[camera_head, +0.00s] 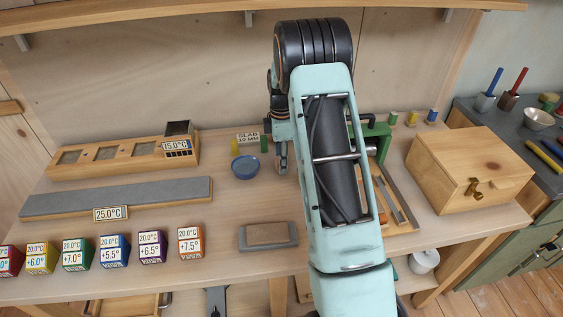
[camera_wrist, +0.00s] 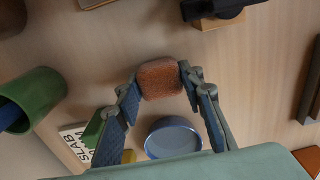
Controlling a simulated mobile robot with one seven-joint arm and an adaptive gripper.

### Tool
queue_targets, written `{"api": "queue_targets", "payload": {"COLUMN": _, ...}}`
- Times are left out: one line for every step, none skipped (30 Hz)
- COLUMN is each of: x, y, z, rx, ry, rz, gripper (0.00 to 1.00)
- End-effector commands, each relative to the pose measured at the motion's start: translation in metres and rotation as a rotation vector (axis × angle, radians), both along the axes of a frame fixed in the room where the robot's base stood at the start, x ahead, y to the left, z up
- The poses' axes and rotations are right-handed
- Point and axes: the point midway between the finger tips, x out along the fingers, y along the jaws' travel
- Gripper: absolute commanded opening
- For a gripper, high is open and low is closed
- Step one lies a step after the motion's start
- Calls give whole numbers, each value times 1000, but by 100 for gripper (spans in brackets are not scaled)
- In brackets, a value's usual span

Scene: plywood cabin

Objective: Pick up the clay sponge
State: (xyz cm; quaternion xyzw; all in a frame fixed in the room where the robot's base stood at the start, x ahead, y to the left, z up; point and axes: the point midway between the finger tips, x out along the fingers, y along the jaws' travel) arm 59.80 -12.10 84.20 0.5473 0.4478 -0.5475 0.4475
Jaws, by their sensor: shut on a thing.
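The clay sponge (camera_wrist: 160,79) is a small rounded, rough, reddish-brown block in the wrist view. My gripper (camera_wrist: 162,81) is shut on it, with one fingertip against each side. Whether the sponge touches the tabletop or hangs just above it, I cannot tell. In the head view my gripper (camera_head: 283,158) shows in part beside the arm, to the right of the blue bowl (camera_head: 245,167). The sponge is not visible there. In the wrist view the bowl (camera_wrist: 173,138) lies between the fingers, below the sponge.
A "SLAB 10 MM" sign (camera_head: 248,138) stands behind the bowl. A green clamp-like tool (camera_head: 375,140) and a wooden box (camera_head: 468,170) are at right. Several coloured blocks line the front left. A brown slab on a grey base (camera_head: 268,235) sits front centre.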

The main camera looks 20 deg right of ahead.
Motion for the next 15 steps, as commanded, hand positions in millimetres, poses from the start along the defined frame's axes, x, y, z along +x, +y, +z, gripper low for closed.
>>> {"api": "queue_targets", "payload": {"x": 1, "y": 0, "z": 4, "rx": 0, "ry": -2, "rz": 0, "gripper": 19}}
{"api": "queue_targets", "payload": {"x": 1, "y": 0, "z": 7, "rx": -1, "ry": -3, "rz": 0, "gripper": 19}}
{"api": "queue_targets", "payload": {"x": 1, "y": 0, "z": 11, "rx": -1, "ry": -3, "rz": 0, "gripper": 19}}
{"api": "queue_targets", "payload": {"x": 1, "y": 0, "z": 14, "rx": -1, "ry": -3, "rz": 0, "gripper": 19}}
{"api": "queue_targets", "payload": {"x": 1, "y": 0, "z": 19, "rx": -1, "ry": -4, "rz": 0, "gripper": 19}}
{"api": "queue_targets", "payload": {"x": 1, "y": -1, "z": 26, "rx": -1, "ry": -4, "rz": 0, "gripper": 19}}
{"api": "queue_targets", "payload": {"x": 1, "y": -1, "z": 31, "rx": -1, "ry": -5, "rz": -1, "gripper": 19}}
{"api": "queue_targets", "payload": {"x": -3, "y": 1, "z": 34, "rx": -1, "ry": -3, "rz": 0, "gripper": 19}}
{"api": "queue_targets", "payload": {"x": -7, "y": 4, "z": 39, "rx": -1, "ry": -3, "rz": -1, "gripper": 19}}
{"api": "queue_targets", "payload": {"x": -11, "y": 5, "z": 44, "rx": -1, "ry": -3, "rz": 0, "gripper": 19}}
{"api": "queue_targets", "payload": {"x": -15, "y": 7, "z": 49, "rx": -1, "ry": -4, "rz": 0, "gripper": 19}}
{"api": "queue_targets", "payload": {"x": -20, "y": 10, "z": 57, "rx": 0, "ry": -4, "rz": 0, "gripper": 19}}
{"api": "queue_targets", "payload": {"x": -25, "y": 12, "z": 63, "rx": 0, "ry": -4, "rz": 0, "gripper": 19}}
{"api": "queue_targets", "payload": {"x": -29, "y": 15, "z": 69, "rx": -1, "ry": -5, "rz": 1, "gripper": 19}}
{"api": "queue_targets", "payload": {"x": -35, "y": 18, "z": 77, "rx": -1, "ry": -5, "rz": 0, "gripper": 19}}
